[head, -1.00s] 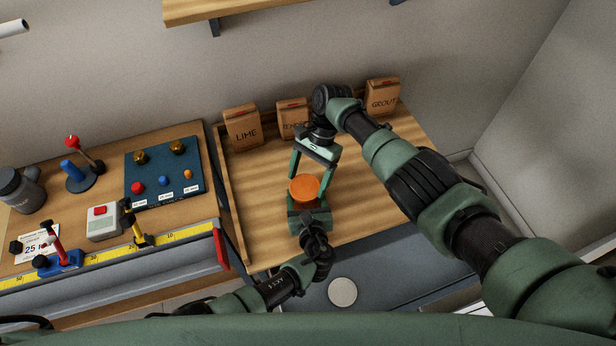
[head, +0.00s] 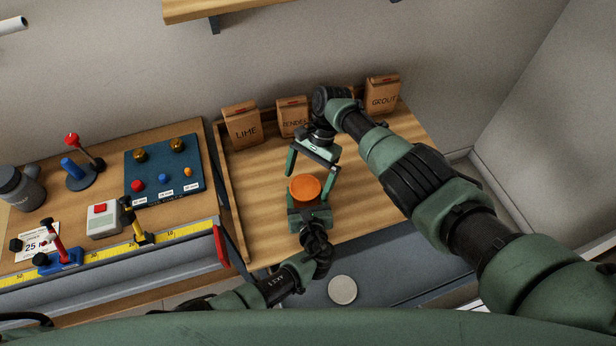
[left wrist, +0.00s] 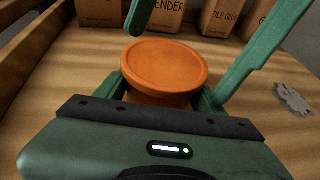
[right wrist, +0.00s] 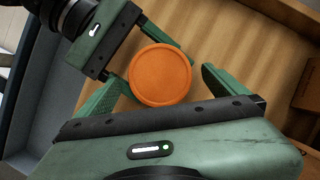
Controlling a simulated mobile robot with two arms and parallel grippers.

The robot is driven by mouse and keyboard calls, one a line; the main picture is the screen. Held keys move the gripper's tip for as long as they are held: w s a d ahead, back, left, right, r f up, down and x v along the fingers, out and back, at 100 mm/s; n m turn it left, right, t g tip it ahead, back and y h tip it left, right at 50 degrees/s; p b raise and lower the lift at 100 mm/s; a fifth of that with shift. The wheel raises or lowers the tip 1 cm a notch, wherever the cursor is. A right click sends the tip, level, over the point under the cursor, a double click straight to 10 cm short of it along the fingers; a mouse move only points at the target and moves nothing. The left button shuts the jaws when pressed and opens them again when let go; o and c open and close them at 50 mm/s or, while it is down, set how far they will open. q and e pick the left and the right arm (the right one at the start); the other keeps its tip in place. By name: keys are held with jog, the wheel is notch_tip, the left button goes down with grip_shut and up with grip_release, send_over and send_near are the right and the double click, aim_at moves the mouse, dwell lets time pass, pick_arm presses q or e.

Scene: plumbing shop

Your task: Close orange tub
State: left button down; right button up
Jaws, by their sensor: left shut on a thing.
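The orange tub (left wrist: 165,98) stands on the wooden bench top. Its round orange lid (head: 305,188) lies on top; the lid also shows in the left wrist view (left wrist: 165,64) and the right wrist view (right wrist: 160,75). I cannot tell whether the lid is pressed fully down. My left gripper (left wrist: 163,100) is shut on the tub's body, its fingers on opposite sides below the lid. My right gripper (head: 311,178) is open and empty, its fingers spread on either side above the lid, apart from it. The tub's lower part is mostly hidden.
Paper bags stand along the back: lime (head: 241,125), render (head: 292,117) and grout (head: 382,95). A small grey flat piece (left wrist: 293,98) lies right of the tub. A wooden side rail (head: 232,190) bounds the left. A neighbouring bench holds a blue knob panel (head: 165,160).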

aim_at(307, 204)
jog(key=v, duration=1.2)
pick_arm(q)
jog(key=shift+c, duration=0.7)
grip_release()
jog(key=shift+v, duration=3.9)
